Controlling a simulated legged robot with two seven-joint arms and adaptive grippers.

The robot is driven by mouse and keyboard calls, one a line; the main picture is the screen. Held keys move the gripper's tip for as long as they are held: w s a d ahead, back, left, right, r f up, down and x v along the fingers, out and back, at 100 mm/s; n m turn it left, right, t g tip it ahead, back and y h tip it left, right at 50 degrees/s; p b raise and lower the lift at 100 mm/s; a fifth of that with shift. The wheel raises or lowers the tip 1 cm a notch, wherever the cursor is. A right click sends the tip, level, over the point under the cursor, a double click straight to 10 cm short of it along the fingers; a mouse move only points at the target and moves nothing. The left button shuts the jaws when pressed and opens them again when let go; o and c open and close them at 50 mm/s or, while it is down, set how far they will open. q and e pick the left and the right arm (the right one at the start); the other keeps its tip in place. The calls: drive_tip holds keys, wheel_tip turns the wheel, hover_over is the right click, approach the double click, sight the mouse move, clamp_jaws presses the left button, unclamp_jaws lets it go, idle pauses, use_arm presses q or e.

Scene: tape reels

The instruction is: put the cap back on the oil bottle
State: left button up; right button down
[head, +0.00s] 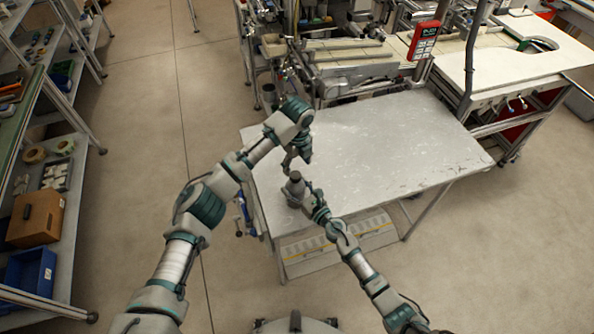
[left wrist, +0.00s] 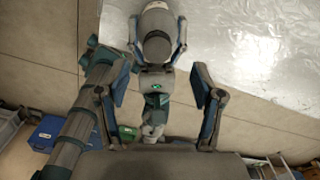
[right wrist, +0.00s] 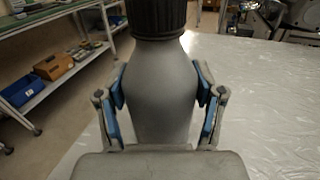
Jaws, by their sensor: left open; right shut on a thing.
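The grey oil bottle (head: 295,190) stands near the left edge of the metal table. It fills the middle of the right wrist view (right wrist: 160,90). The dark ribbed cap (right wrist: 158,16) sits on its neck; whether it is fully seated I cannot tell. The cap also shows from above in the left wrist view (left wrist: 156,47). My right gripper (head: 308,200) is shut on the bottle's body, with blue finger pads on both sides (right wrist: 160,90). My left gripper (head: 291,165) is above the cap, its fingers spread apart and empty (left wrist: 158,98).
The table (head: 390,150) is bare to the right of the bottle. Machinery with a red control box (head: 424,40) stands behind it. A shelf at the left holds a wooden box (head: 36,218) and a blue bin (head: 30,272).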

drive_tip(key=shift+c, duration=0.3)
unclamp_jaws()
use_arm(q)
wheel_tip(320, 180, up, 7)
drive_tip(key=shift+d+f, duration=0.1)
use_arm(e)
drive_tip(key=v, duration=1.2)
drive_tip(key=shift+w+d, duration=0.1)
drive_tip(key=shift+d, duration=0.05)
